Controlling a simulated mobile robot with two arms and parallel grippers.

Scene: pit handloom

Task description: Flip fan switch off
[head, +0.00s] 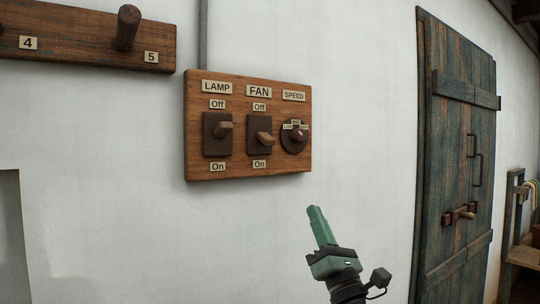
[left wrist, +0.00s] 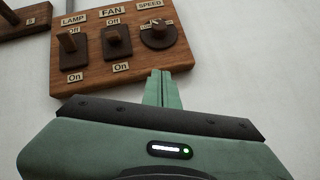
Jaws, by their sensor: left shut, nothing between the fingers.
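The fan switch (head: 264,138) is a brown lever on a dark plate, in the middle of a wooden switch board (head: 230,170) on the white wall. Its plate is labelled FAN, with Off above and On below. It also shows in the left wrist view (left wrist: 116,42). In the head view its lever sticks out and looks slightly below the plate's middle. My left gripper (head: 314,210) is green, shut and empty, below and to the right of the board, apart from the switch. In the left wrist view its fingertips (left wrist: 161,74) overlap the board's lower edge. My right gripper is not in view.
The lamp switch (head: 225,129) sits left of the fan switch, and the round speed knob (head: 298,136) sits right of it. A peg rail (head: 80,42) is at upper left. A wooden door (head: 455,150) is at right.

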